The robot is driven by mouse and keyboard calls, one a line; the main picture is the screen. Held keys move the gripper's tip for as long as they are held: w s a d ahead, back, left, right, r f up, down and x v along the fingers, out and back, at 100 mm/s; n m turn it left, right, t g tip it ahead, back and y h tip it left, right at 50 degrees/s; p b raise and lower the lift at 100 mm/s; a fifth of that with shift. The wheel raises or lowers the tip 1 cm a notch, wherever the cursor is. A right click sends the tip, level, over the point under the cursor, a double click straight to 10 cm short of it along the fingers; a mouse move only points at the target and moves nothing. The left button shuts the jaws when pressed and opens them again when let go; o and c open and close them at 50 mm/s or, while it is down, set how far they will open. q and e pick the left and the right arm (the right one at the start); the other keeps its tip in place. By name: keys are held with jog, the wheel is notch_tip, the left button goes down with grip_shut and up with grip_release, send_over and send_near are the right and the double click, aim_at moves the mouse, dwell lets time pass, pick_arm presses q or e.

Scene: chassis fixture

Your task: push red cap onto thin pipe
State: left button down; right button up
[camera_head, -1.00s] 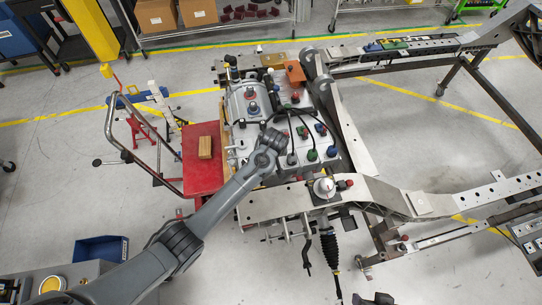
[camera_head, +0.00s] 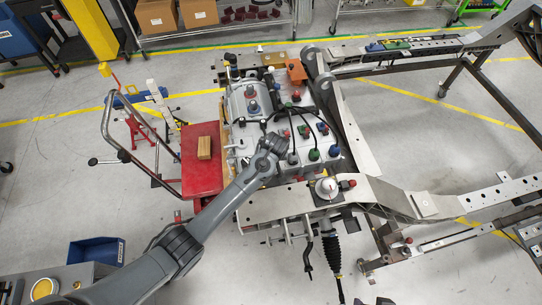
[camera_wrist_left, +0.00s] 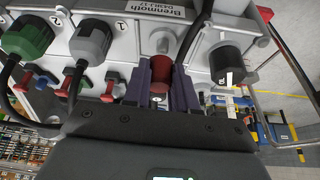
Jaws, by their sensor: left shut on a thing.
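My left gripper (camera_wrist_left: 160,88) is shut on a red cap (camera_wrist_left: 161,70), which sits between its two dark fingers in the left wrist view. The cap is close to a light grey round fitting (camera_wrist_left: 158,44) on the engine block's face; I cannot tell whether they touch. No thin pipe shows clearly, and the cap's far end is hidden. In the head view my left arm reaches in from the lower left to the engine block (camera_head: 300,165); its fingertips and the held cap cannot be made out there. My right gripper is not in view.
A green plug (camera_wrist_left: 28,38), a grey plug (camera_wrist_left: 90,40) and a black plug (camera_wrist_left: 227,62) with cables flank the gripper. A red cart (camera_head: 201,178) with a wooden block (camera_head: 204,148) stands left of the engine. Steel chassis rails (camera_head: 400,200) extend right.

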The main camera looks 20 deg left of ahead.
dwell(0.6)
pick_arm(q)
jog(key=shift+p, duration=0.75)
jog(key=shift+f, duration=0.2)
dwell(0.5)
jog(key=shift+f+b, duration=0.35)
jog(key=shift+f, duration=0.5)
jog(key=shift+f+b, duration=0.45)
jog(key=shift+f, duration=0.15)
jog(key=c, duration=0.8)
grip_release()
